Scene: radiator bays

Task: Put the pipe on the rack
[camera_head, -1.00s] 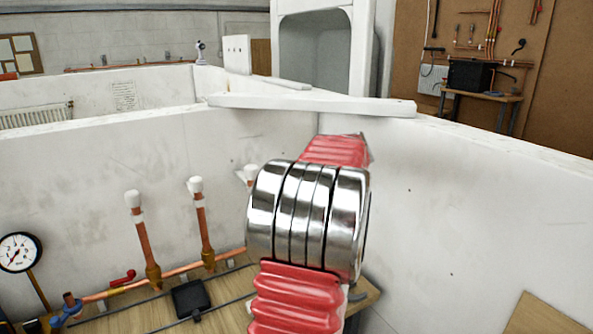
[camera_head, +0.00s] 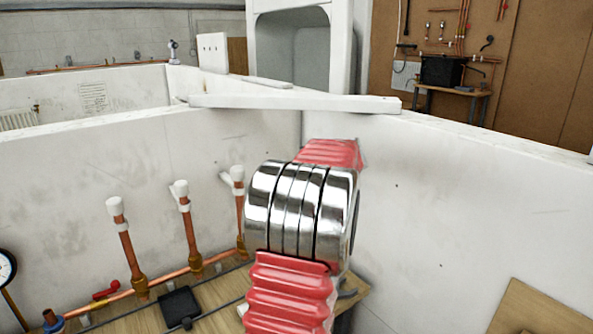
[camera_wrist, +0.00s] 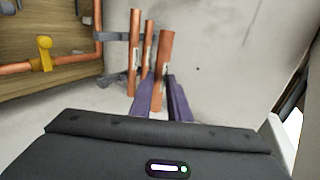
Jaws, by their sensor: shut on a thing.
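My gripper (camera_wrist: 163,97), with two purple fingers, shows in the wrist view. It is shut on a copper pipe (camera_wrist: 165,48), which rises between the fingers and has a pale label. Two thinner-looking copper pipes (camera_wrist: 134,45) (camera_wrist: 148,40) stand upright just left of the held one. A grey bracket (camera_wrist: 116,37) reaches toward them from the left; I cannot tell whether it is part of the rack. In the head view my own red and chrome arm hides the gripper and the held pipe. No rack can be made out for sure there.
In the head view, capped copper risers (camera_head: 185,215) stand on a horizontal pipe above a wooden bench (camera_head: 215,292), left of my arm. White partition walls (camera_head: 440,185) close the bay behind and to the right. A yellow valve handle (camera_wrist: 45,48) shows in the wrist view.

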